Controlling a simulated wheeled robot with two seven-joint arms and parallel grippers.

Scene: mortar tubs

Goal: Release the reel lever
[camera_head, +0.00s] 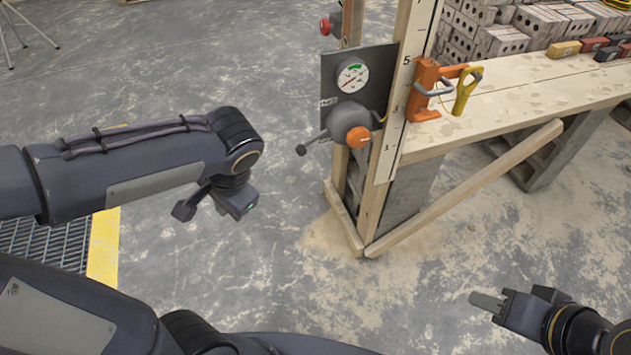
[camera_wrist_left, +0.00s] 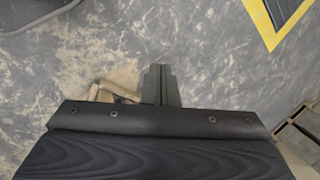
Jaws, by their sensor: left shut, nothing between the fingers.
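The grey round reel (camera_head: 348,120) is mounted on a dark panel at the end of the wooden bench frame, below a round gauge (camera_head: 351,77). A lever (camera_head: 316,140) with a dark ball end sticks out from its left side, angled slightly down. An orange knob (camera_head: 358,137) sits on its front. My left gripper (camera_head: 236,202) hangs down, left of and below the lever, clear of it. In the left wrist view its fingers (camera_wrist_left: 160,84) are closed together and empty. My right gripper (camera_head: 487,301) is at the lower right over the floor, far from the reel.
The bench (camera_head: 520,95) carries an orange clamp (camera_head: 428,88) and a yellow tool (camera_head: 466,90) near its end post. A diagonal wooden brace (camera_head: 470,185) runs below it. Grey blocks (camera_head: 500,40) are stacked behind. The floor between my grippers is open.

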